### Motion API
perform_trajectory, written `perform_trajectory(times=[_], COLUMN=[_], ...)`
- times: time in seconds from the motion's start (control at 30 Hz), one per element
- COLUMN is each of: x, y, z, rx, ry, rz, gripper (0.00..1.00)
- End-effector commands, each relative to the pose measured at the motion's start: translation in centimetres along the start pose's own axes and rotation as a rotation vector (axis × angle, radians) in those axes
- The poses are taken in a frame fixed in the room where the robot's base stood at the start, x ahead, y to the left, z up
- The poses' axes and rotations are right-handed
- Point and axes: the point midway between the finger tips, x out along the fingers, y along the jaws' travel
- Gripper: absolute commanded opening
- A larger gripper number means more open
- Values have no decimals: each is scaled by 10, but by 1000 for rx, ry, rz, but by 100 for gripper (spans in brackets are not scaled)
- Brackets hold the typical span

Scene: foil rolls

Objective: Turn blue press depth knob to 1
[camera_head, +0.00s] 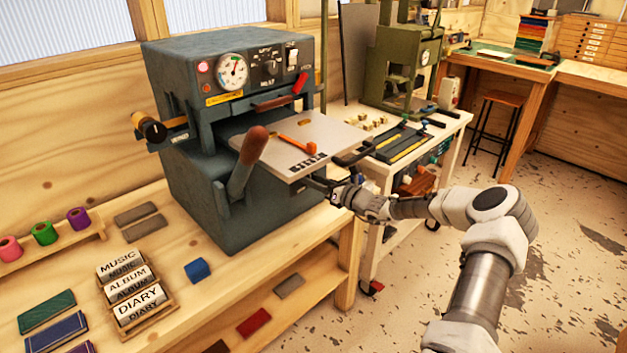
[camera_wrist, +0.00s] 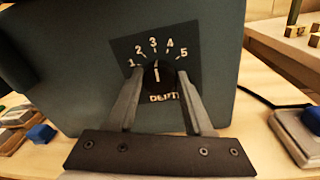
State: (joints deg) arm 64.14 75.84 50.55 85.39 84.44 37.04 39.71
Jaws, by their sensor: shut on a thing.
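The blue-grey press (camera_head: 270,185) stands on the wooden bench in the head view. Its side panel (camera_wrist: 80,50) fills much of the wrist view and carries a dial marked 1 to 5 and labelled DEPTH. The black depth knob (camera_wrist: 157,78) sits in the dial's middle, with its white pointer line upright, at about 3. In the wrist view my gripper (camera_wrist: 160,84) has one finger on each side of the knob and is shut on it. In the head view my gripper (camera_head: 320,185) is at the press's right side, below the plate, and the knob is hidden.
The press's plate (camera_head: 300,140) juts out just above my gripper, with an orange-handled tool (camera_head: 298,144) on it. A lever with a brown grip (camera_head: 248,160) stands in front. A cart with a green press (camera_head: 400,65) is behind. Open floor (camera_head: 570,260) lies at right.

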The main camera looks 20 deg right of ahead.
Motion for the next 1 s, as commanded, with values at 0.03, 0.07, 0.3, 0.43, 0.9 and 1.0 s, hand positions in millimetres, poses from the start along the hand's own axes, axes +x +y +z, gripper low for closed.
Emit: perform_trajectory(times=[0.03, 0.07, 0.3, 0.43, 0.9, 1.0], x=[0, 0, 0, 0, 0, 0], y=[1, 1, 1, 1, 2, 2], z=[-2, -2, -3, -4, -7, -7], rx=[-42, -70, -298, -420, -847, -921], ry=[6, 8, 24, 33, 62, 67], rz=[-1, -3, -19, -27, -56, -61], gripper=[0, 0, 0, 0, 0, 0])
